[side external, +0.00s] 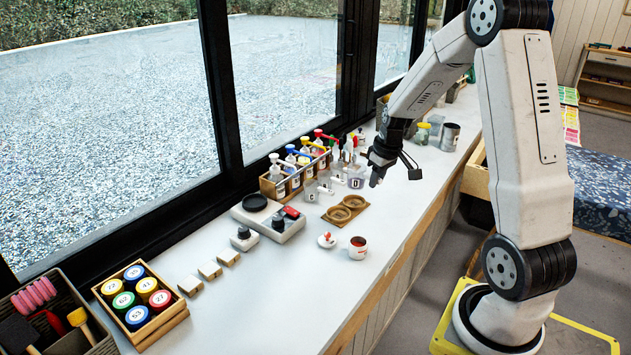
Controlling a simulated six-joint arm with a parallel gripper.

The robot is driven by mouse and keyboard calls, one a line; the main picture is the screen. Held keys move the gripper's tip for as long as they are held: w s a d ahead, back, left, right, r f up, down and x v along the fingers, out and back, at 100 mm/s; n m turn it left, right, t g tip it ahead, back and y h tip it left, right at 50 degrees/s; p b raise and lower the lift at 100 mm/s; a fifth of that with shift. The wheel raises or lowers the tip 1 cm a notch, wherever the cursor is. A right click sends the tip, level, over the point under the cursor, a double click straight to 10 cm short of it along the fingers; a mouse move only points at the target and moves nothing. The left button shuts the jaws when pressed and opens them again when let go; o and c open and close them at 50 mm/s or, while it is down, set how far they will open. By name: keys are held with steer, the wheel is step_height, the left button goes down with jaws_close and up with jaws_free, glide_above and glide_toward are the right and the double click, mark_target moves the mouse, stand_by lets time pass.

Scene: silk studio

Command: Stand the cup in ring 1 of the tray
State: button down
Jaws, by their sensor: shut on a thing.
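My gripper (376,178) hangs over the back part of the counter, fingers pointing down. It is shut on a small white piece marked D (356,183), which looks like the cup; the fingers and distance hide the exact grip. I cannot tell whether it is clear of the counter. The brown wooden tray (359,202) with two round rings lies in front of the gripper, toward the camera. Both rings look empty. Their numbers are too small to read.
A white pot with reddish contents (358,252) and its red-knobbed lid (327,241) stand before the tray. A bottle rack (276,190) and a scale-like device (267,219) are left. A metal beaker (450,138) stands behind. The front right counter is clear.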

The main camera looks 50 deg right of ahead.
steer(key=s+x, duration=0.1)
steer(key=x, duration=0.6)
steer(key=shift+s+f, duration=0.25)
steer(key=shift+f, duration=0.15)
steer(key=shift+w+a, duration=0.1)
steer(key=shift+w, duration=0.1)
steer(key=shift+w+f, duration=0.2)
steer(key=shift+w, duration=0.55)
steer(key=shift+w+f, duration=0.2)
steer(key=shift+w, duration=0.6)
steer(key=shift+w+f, duration=0.2)
steer(key=shift+w, duration=0.55)
steer(key=shift+s+x, duration=0.25)
steer(key=shift+x, duration=1)
steer(key=shift+f, duration=0.45)
steer(key=shift+c, duration=2.4)
jaws_free()
